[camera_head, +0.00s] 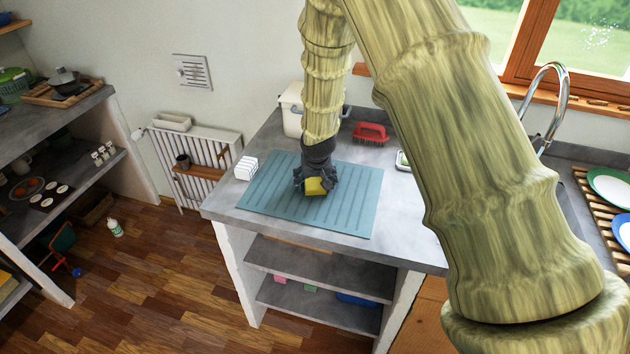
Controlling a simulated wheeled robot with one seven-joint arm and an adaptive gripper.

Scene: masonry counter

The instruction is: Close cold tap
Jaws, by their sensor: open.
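The curved chrome spout of the tap (564,92) rises at the right, below the window. The cold tap's handle cannot be made out, and my arm covers much of the area left of the spout. My gripper (314,187) is dark and points down over the blue-green mat (345,215), far to the left of the spout. It is open. A small yellow block (316,186) shows at its fingertips; whether they touch it I cannot tell.
A red brush (371,132) and a white container (292,108) stand behind the mat. A wooden rack (594,207) with plates is at the right. My arm crosses above the counter.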

